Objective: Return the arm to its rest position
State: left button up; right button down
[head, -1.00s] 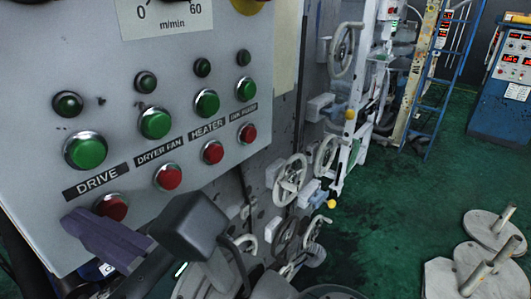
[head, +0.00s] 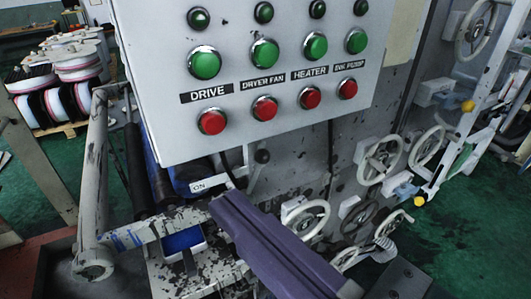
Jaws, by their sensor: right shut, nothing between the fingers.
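My right gripper (head: 228,207) is purple and shut, with nothing in it. It reaches up from the bottom middle of the head view, below the grey control panel (head: 232,136). Its tip appears just below the panel's lower edge in the picture, apart from the buttons. The rest of the right arm is mostly out of frame. My left gripper is not in view.
The panel has green buttons, such as DRIVE (head: 204,62), above red buttons (head: 211,121). Handwheels (head: 383,158) stick out to the right of my gripper. A grey frame bar (head: 150,228) and rollers (head: 136,165) lie left. Green floor (head: 470,222) is open at right.

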jog(key=s+d+f+n+g+h, duration=0.1)
jog(key=s+f+n+g, duration=0.2)
jog(key=n, duration=0.6)
jog(key=s+d+f+n+g+h, duration=0.1)
jog(key=s+d+f+n+g, duration=0.2)
jog(key=n, duration=0.7)
jog(key=s+d+f+n+g+h, duration=0.2)
jog(key=d+n+h, duration=0.3)
jog(key=d, duration=0.3)
jog(key=s+d+f+n+g+h, duration=0.1)
jog(key=s+d+f+n+h, duration=0.15)
jog(key=d+n+h, duration=0.4)
notch_tip(320, 180, up, 12)
jog(key=d+m+p, duration=0.1)
jog(key=d+p, duration=0.1)
jog(key=p, duration=1)
jog(key=shift+w+d+y, duration=0.15)
jog(key=shift+w+y, duration=0.2)
jog(key=shift+y, duration=0.1)
jog(key=shift+m, duration=0.25)
jog(key=c, duration=1.5)
grip_release()
